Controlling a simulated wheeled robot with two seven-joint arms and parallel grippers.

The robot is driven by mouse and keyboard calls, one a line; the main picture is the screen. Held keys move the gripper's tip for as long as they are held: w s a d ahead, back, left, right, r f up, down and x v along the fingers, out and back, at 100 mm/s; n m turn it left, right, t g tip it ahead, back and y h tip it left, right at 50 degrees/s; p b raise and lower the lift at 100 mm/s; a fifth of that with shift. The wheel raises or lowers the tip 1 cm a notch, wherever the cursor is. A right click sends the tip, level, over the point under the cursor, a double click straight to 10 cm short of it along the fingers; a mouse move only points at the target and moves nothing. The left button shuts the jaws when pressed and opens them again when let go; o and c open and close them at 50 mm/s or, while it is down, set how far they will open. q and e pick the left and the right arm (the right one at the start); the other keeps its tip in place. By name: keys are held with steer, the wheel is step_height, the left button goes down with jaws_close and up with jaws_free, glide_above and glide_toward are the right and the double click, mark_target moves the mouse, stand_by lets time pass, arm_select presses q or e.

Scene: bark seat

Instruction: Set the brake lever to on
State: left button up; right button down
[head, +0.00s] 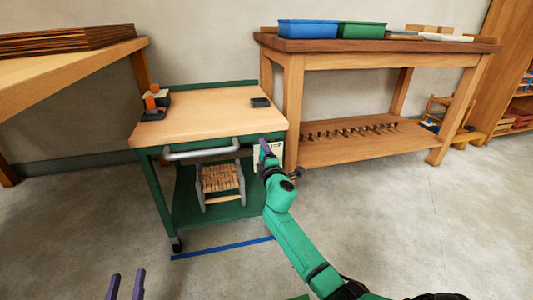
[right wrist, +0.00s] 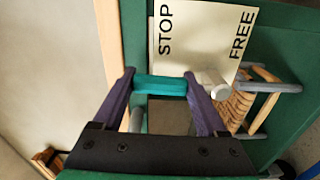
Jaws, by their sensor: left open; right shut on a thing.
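The brake plate is a cream card lettered STOP and FREE (right wrist: 205,35) on the green side of the cart; it also shows in the head view (head: 274,154). In the right wrist view, a teal bar (right wrist: 160,87), apparently the brake lever's grip, spans between the purple fingers of my right gripper (right wrist: 163,88), which is shut on it. The bar lies below the word STOP. A pale round peg (right wrist: 212,85) stands out beside it, towards FREE. My right gripper (head: 266,150) is at the cart's right front corner. My left gripper (head: 125,285) is open and empty, low at the left.
The cart (head: 205,120) has a wooden top, a grey front handle (head: 202,148) and a woven stool (head: 219,183) on its lower shelf. A blue line (head: 222,248) marks the floor in front. A workbench (head: 375,62) stands close behind at right. Open floor lies right.

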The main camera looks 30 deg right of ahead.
steer(key=shift+a+n, duration=0.15)
steer(key=shift+n, duration=0.25)
jaws_free()
steer(key=shift+w, duration=0.1)
steer(key=shift+a, duration=0.1)
